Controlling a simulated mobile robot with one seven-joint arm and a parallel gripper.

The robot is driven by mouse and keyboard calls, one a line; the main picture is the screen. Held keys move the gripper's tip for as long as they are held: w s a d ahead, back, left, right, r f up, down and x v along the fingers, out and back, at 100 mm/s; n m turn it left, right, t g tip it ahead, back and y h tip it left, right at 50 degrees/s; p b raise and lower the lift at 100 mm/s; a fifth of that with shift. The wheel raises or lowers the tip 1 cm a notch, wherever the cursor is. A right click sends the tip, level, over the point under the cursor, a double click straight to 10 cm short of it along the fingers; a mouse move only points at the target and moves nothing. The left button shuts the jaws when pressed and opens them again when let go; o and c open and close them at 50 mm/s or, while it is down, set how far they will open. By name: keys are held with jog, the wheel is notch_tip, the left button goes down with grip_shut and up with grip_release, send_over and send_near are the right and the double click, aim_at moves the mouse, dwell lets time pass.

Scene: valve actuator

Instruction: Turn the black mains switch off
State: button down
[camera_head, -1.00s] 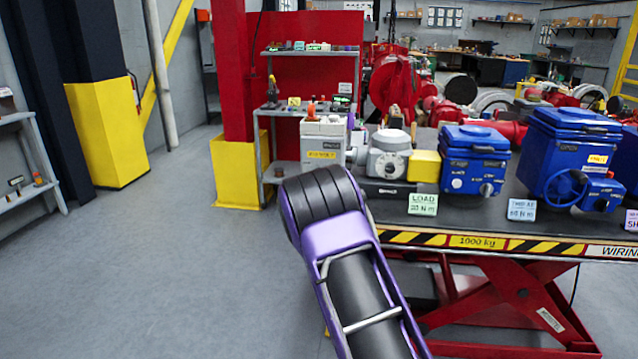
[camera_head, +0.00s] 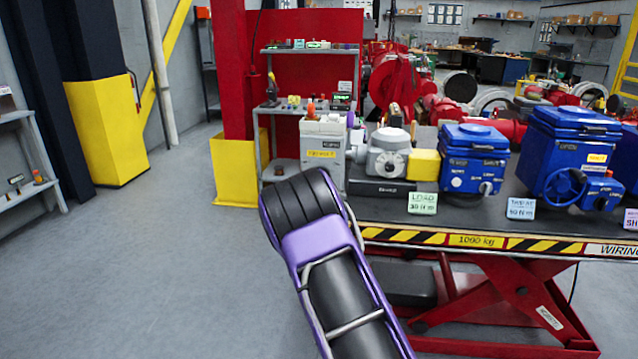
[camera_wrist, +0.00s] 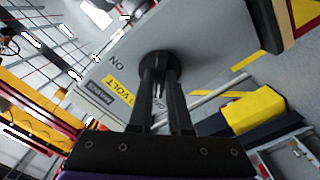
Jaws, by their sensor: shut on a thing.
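In the wrist view the black mains switch (camera_wrist: 158,60) is a round dark knob on the face of a grey box (camera_wrist: 205,55). My gripper (camera_wrist: 160,78) is shut on the switch, its two dark fingers reaching up to it. Another small marking beside the fingers is partly hidden. The yellow voltage label (camera_wrist: 118,90) is partly covered by the fingers. In the head view the grey box (camera_head: 322,165) stands at the table's left end; the switch and my gripper are not visible there.
A grey actuator with a yellow block (camera_head: 424,163) and blue actuators (camera_head: 473,160) stand right of the box on the table (camera_head: 460,212). A red pillar (camera_head: 231,70) with a yellow base rises behind. Open floor (camera_head: 170,270) lies to the left.

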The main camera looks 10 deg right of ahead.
jog(key=c, duration=0.9)
grip_release()
jog(key=shift+o, duration=0.2)
jog(key=shift+s, duration=0.1)
jog(key=v, duration=1.7)
jog(key=shift+s, duration=0.1)
